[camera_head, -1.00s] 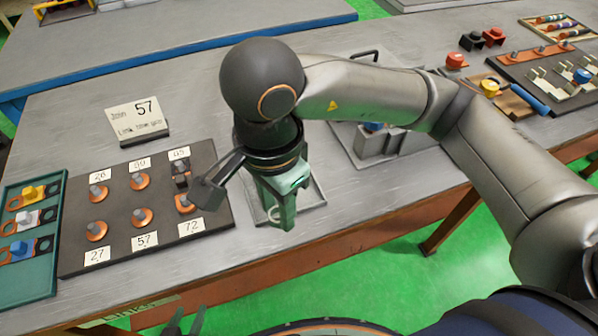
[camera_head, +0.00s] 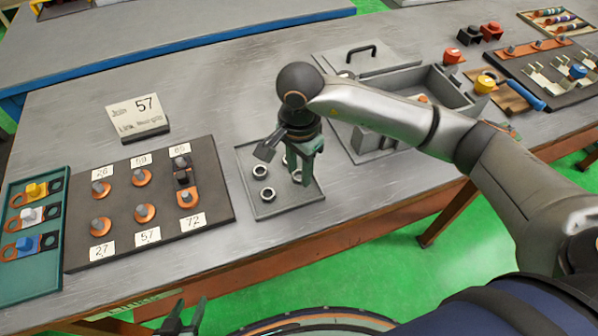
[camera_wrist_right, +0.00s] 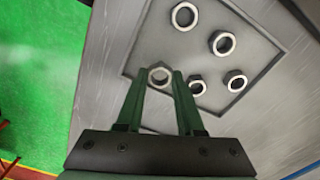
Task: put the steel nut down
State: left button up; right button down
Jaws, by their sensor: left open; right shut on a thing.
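My right gripper (camera_head: 301,180) is over the right part of a shallow grey tray (camera_head: 287,209). In the right wrist view its fingers (camera_wrist_right: 163,76) are shut on a steel nut (camera_wrist_right: 159,70), a grey hexagonal ring at the fingertips. I cannot tell whether the held nut touches the tray. Several other steel nuts lie loose in the tray, such as one nut (camera_wrist_right: 184,16) and another nut (camera_wrist_right: 222,43); the arm partly hides them in the head view. My left gripper (camera_head: 185,318) is open and empty at the bottom edge, in front of the table.
Left of the tray stands a dark terminal board (camera_head: 150,222) with studs and number cards. A card reading 57 (camera_head: 137,117) stands behind it. A grey open bin (camera_head: 441,82) is to the right. The table between card and tray is clear.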

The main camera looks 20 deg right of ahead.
jog(key=shift+a+f, duration=0.1)
jog(key=shift+f, duration=0.85)
jog(key=shift+f, duration=0.15)
jog(key=c, duration=0.5)
grip_release()
jog(key=shift+c, duration=0.2)
notch_tip(320, 180, up, 12)
jog(key=b, duration=0.1)
jog(key=shift+r, duration=0.2)
